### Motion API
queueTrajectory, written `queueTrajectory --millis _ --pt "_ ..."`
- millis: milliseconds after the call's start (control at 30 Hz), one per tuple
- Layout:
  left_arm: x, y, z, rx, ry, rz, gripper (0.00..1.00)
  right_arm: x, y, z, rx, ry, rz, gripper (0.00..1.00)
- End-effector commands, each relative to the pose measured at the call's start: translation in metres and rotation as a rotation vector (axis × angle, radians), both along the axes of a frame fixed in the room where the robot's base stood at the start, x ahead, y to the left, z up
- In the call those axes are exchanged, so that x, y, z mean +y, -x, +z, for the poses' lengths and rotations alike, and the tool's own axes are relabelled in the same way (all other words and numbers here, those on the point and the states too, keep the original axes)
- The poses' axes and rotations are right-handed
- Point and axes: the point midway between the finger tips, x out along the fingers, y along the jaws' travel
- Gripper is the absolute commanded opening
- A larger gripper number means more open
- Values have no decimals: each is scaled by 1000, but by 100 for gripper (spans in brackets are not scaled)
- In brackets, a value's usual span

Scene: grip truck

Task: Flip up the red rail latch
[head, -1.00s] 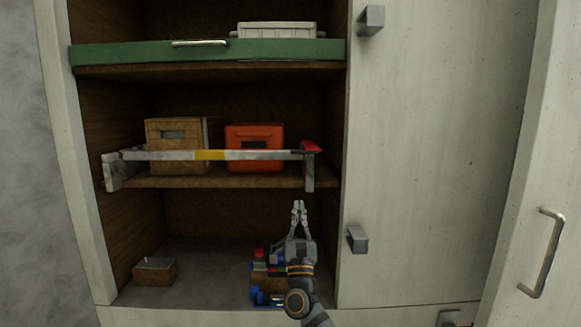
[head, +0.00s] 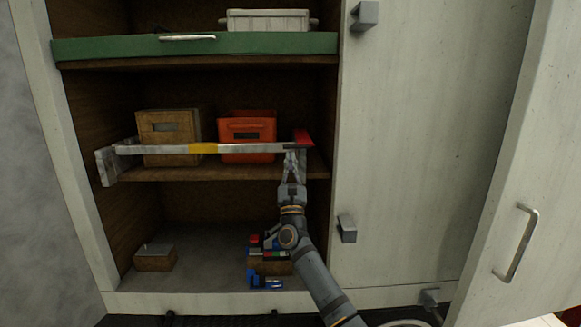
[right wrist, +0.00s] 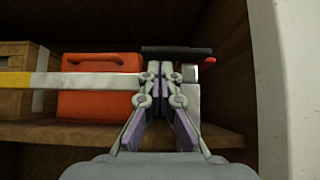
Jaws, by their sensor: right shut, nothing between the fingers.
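The red latch (head: 303,138) sits at the right end of the white-and-yellow rail (head: 170,149), which spans the front of the middle shelf. In the right wrist view the latch shows as a dark bar (right wrist: 178,50) with a small red part at its right end. My right gripper (head: 292,155) is shut and empty, its tips just below the latch at the rail's right end. In the right wrist view its fingertips (right wrist: 160,68) are just under the dark bar; I cannot tell whether they touch it. My left gripper is not in view.
A wooden crate (head: 168,127) and an orange crate (head: 246,128) stand behind the rail on the middle shelf. A green drawer front (head: 120,48) lies above. The cabinet's right door panel (head: 430,130) is close to my right arm.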

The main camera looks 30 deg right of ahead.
Motion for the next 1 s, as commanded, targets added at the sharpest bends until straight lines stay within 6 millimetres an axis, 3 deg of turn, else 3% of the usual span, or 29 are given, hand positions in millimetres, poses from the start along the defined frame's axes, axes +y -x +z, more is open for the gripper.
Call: queueTrajectory --millis 467,1000 --pt "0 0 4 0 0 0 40 0 0 5 -1 -1 0 0" --pt "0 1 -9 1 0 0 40 -2 -1 11 -51 -81 -1 0"
